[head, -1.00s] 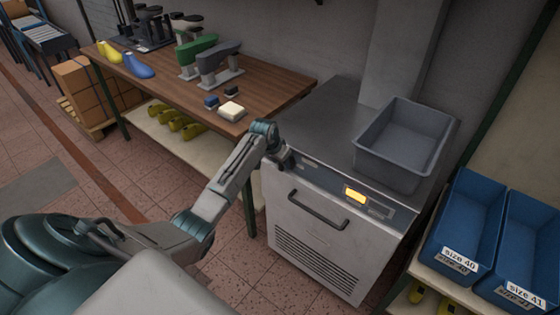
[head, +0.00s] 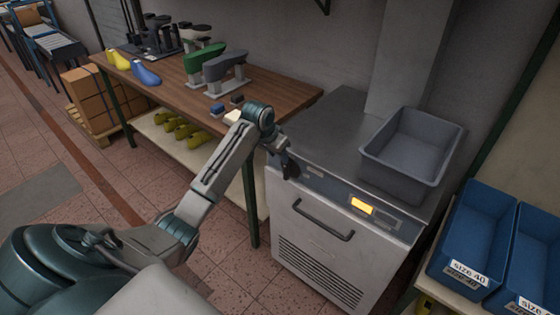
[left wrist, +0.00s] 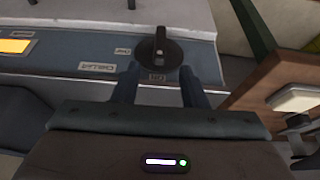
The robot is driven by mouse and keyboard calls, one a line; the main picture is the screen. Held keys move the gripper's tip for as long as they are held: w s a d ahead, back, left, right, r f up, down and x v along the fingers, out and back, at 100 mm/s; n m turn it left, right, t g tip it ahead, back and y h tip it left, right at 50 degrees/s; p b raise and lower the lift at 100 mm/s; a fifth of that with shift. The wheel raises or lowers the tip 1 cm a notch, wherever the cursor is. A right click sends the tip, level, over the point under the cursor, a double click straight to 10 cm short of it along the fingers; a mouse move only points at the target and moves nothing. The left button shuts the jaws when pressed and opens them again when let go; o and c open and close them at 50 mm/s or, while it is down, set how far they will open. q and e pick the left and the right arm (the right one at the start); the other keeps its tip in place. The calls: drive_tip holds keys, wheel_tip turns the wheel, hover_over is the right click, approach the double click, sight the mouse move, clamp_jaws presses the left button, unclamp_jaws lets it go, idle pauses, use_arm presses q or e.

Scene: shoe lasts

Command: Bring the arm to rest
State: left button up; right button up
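My left arm reaches from the lower left to the left end of the steel cabinet's front panel (head: 325,188) in the head view. My left gripper (head: 291,170) is small and dark there, angled downward. In the left wrist view the two fingers of my left gripper (left wrist: 159,88) stand apart with a clear gap, holding nothing. A black rotary knob (left wrist: 158,50) on the blue-grey panel lies just beyond the gap, between the finger lines; I cannot tell whether a finger touches it. My right gripper is not in view.
A grey bin (head: 412,152) stands on the steel cabinet, which has a lit yellow display (head: 361,206) and a handle (head: 322,222). A wooden bench (head: 180,92) with shoe lasts is to the left. Blue size bins (head: 473,235) stand at the right.

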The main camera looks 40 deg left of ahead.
use_arm(q)
drive_tip(key=shift+r, duration=0.1)
idle(0.4)
drive_tip(key=s+f+n+g, duration=0.1)
drive_tip(key=s+f, duration=0.2)
drive_tip(key=f, duration=0.9)
drive_tip(key=s+f+n, duration=0.1)
drive_tip(key=s+f, duration=0.2)
drive_tip(key=f, duration=0.9)
drive_tip(key=s+d+f+y, duration=0.1)
drive_tip(key=s+d+f, duration=0.1)
drive_tip(key=s+f, duration=1.1)
drive_tip(key=s+d+f, duration=0.3)
drive_tip(key=s+f, duration=0.4)
drive_tip(key=s, duration=0.5)
drive_tip(key=s+d+f+m+g, duration=0.1)
drive_tip(key=s+d+f, duration=0.3)
drive_tip(key=s, duration=0.9)
drive_tip(key=s+d+f+g, duration=0.1)
drive_tip(key=s+d+f, duration=0.2)
drive_tip(key=s+f, duration=0.8)
drive_tip(key=shift+s+d+m, duration=0.15)
drive_tip(key=shift+s+m, duration=0.15)
drive_tip(key=shift+s, duration=0.8)
